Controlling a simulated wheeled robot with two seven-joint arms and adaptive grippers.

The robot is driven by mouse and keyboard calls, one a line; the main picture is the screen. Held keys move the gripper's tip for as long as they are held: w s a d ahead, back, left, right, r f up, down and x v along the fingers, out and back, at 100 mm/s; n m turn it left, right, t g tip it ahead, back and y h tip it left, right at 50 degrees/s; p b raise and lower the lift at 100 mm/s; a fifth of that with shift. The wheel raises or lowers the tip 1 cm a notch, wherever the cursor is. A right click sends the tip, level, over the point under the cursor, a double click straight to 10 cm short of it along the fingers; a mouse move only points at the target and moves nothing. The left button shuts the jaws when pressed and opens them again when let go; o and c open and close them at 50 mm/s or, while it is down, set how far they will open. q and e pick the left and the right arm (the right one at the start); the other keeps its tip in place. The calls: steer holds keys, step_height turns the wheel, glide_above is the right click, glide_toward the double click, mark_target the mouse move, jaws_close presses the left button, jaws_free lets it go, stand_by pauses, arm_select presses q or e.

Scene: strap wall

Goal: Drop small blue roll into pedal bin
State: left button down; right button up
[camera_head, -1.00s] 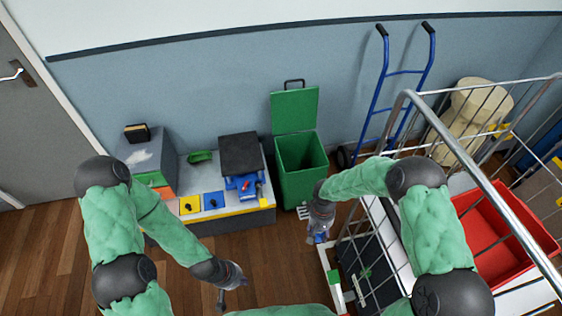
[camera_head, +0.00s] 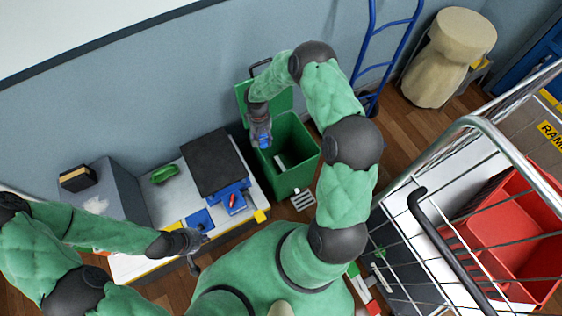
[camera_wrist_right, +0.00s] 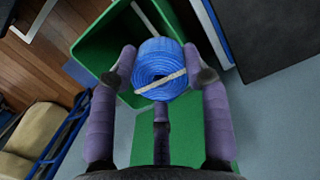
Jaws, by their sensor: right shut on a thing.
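The small blue roll (camera_wrist_right: 160,72) is a coiled blue strap with a pale band across its end. It sits between the fingertips of my right gripper (camera_wrist_right: 162,75), which is shut on it. In the head view the roll (camera_head: 264,141) shows as a small blue patch at the tip of my right gripper (camera_head: 262,136). The green pedal bin (camera_head: 304,160) has its lid up, and the roll is above its opening, towards the left side. A pale object lies inside the bin. My left gripper (camera_head: 191,243) is in front of the low bench; its finger opening is unclear.
The low bench (camera_head: 146,264) left of the bin holds a black slab (camera_head: 212,163), blue pieces and a green item (camera_head: 165,174). A blue hand truck (camera_head: 388,60) stands behind right. A wire cage trolley with a red crate (camera_head: 512,225) fills the right.

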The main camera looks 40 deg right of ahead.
steer(key=w+d+f+m+b, duration=0.1)
steer(key=w+d+f, duration=0.1)
steer(key=d+f, duration=0.35)
steer(key=w+d+f+m+b, duration=0.1)
steer(key=d+f, duration=0.1)
steer(key=d, duration=0.7)
step_height(320, 180, down, 6)
steer(key=b, duration=0.2)
steer(key=shift+d+b, duration=0.25)
steer(key=shift+b, duration=0.1)
steer(key=shift+f, duration=0.1)
steer(key=o, duration=1.1)
steer(key=r, duration=0.4)
steer(key=w+r, duration=0.1)
steer(key=r, duration=0.7)
steer(key=shift+w+d, duration=0.2)
steer(key=shift+d, duration=0.05)
